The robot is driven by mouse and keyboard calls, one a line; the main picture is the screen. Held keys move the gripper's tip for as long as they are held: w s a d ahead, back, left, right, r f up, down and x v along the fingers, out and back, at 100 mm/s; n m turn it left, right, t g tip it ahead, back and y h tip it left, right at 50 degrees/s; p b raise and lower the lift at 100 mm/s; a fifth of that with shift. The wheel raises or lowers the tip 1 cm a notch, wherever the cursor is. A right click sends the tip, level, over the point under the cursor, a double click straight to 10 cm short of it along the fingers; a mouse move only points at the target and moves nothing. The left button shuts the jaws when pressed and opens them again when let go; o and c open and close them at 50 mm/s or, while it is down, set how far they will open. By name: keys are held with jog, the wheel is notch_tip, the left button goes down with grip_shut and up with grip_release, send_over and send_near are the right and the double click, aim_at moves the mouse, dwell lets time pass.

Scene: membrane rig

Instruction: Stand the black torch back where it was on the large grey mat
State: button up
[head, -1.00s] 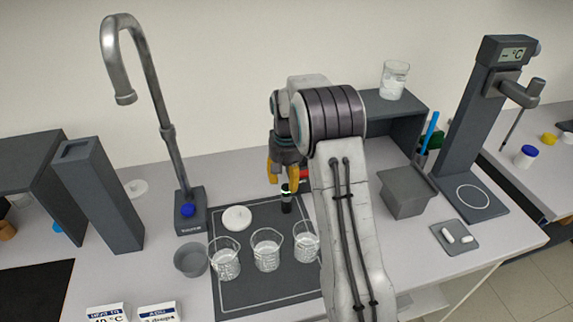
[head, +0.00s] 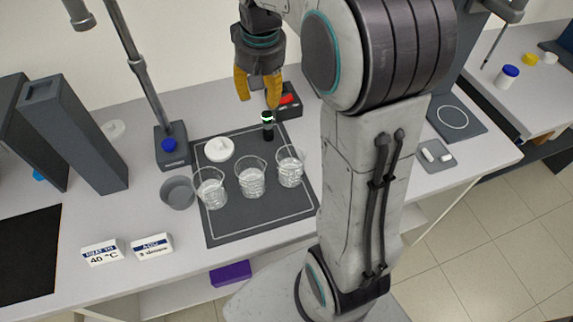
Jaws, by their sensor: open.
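The black torch (head: 267,127) stands upright near the back right part of the large grey mat (head: 262,222). A pale green-white band shows near its top. My gripper (head: 258,97) has yellow fingers, points down and is open and empty. Its fingertips are above the torch in the picture, apart from it, with a gap between the two fingers.
Three glass beakers stand on the mat, one at the left (head: 211,188), one in the middle (head: 251,178) and one at the right (head: 290,167). A white lid (head: 219,149) lies behind them. A black box with a red switch (head: 287,100) stands behind the torch.

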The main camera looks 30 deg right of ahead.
jog(key=s+a+n+t, duration=0.1)
jog(key=s+a, duration=0.1)
jog(key=s, duration=0.7)
jog(key=s+a+f+n+t, duration=0.1)
jog(key=s+a+n, duration=0.1)
jog(key=s, duration=0.8)
jog(key=shift+s+a+f+t, duration=0.2)
jog(key=shift+a+t, duration=0.2)
jog(key=shift+a, duration=0.15)
jog(key=shift+o, duration=0.3)
dwell(0.5)
